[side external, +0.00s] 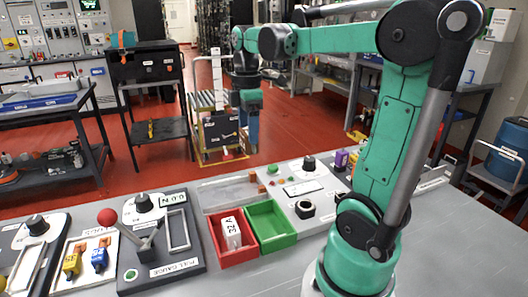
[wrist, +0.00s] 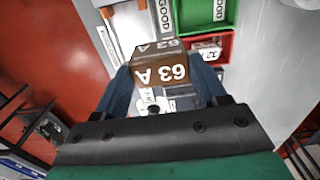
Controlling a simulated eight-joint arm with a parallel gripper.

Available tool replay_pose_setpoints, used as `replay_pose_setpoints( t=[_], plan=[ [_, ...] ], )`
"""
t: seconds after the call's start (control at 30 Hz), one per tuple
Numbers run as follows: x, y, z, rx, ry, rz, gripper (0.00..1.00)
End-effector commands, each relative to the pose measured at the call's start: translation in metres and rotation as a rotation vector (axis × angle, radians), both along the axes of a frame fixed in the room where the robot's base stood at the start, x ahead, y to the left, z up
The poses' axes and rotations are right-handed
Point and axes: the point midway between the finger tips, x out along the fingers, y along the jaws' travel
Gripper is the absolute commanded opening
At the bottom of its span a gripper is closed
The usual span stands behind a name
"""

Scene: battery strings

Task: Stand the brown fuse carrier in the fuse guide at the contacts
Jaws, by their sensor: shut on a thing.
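The brown fuse carrier (wrist: 160,72), marked 63 A, sits between the blue fingers of my gripper (wrist: 162,88) in the wrist view. The gripper is shut on it. A pale see-through part with small brown blocks (side external: 228,193) lies at the back of the bench. I cannot tell for sure which part is the fuse guide or where its contacts are.
A red bin (side external: 225,262) holds a white carrier (side external: 231,234) marked 32 A. An empty green bin (side external: 270,224) stands beside it. A dark gauge board (side external: 165,268) with a red-knobbed lever is to the left. A panel with knobs (side external: 308,187) is to the right.

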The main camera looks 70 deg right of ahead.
Motion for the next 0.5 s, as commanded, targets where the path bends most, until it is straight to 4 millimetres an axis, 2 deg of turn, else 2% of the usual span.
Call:
replay_pose_setpoints(
  t=[0.1,0.23,0.33,0.5],
  plan=[
    [0.021,-0.019,-0.025,0.0,0.0,-0.002,0.06],
    [0.034,-0.032,-0.047,0.001,-0.001,-0.001,0.06],
    [0.039,-0.038,-0.059,0.001,-0.001,0.0,0.06],
    [0.043,-0.042,-0.066,0.001,-0.001,0.001,0.06]
  ],
)
